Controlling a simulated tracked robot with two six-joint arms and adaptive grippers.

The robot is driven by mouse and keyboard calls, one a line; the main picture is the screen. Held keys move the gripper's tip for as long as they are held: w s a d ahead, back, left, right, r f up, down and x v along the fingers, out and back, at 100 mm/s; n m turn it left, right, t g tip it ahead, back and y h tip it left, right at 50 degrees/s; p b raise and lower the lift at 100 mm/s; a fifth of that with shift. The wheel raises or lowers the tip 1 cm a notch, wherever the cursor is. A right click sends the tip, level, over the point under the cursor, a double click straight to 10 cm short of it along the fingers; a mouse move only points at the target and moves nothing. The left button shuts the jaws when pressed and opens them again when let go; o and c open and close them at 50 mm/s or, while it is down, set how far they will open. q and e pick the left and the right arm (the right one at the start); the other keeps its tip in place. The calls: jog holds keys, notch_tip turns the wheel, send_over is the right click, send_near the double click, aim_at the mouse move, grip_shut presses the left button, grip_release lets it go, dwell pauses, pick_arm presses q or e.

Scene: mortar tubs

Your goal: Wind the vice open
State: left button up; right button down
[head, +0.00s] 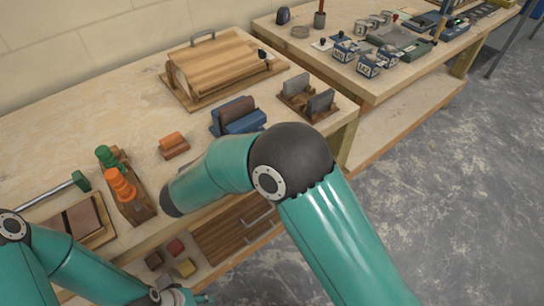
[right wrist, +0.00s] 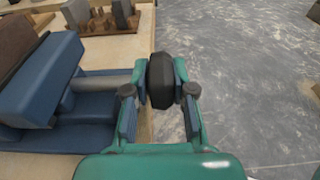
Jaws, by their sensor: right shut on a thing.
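The blue vice (head: 243,122) sits at the front edge of the bench, with a brown piece (head: 236,107) standing at its jaws. In the right wrist view, the vice's blue front jaw (right wrist: 40,80) is at the left, and a grey screw (right wrist: 95,83) runs from it to a dark round knob (right wrist: 160,80). My right gripper (right wrist: 162,88) is shut on this knob, one finger on each side. In the head view my right arm hides the knob and gripper. My left gripper (head: 188,298) is low at the bottom edge, small and partly cut off, far from the vice.
Beyond the bench edge is open grey floor (head: 460,190).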

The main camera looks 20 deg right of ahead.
jog(key=shift+w+a+f+t+h, duration=0.1)
jog(key=shift+a+f+t+h, duration=0.15)
jog(key=shift+h, duration=0.45)
jog(key=shift+r+t, duration=0.1)
jog(key=shift+t, duration=0.15)
jog(key=c, duration=1)
grip_release()
jog(key=shift+w, duration=0.1)
jog(key=shift+d, duration=0.1)
jog(key=shift+r, duration=0.15)
notch_tip(320, 180, up, 10)
jog(key=shift+f, duration=0.2)
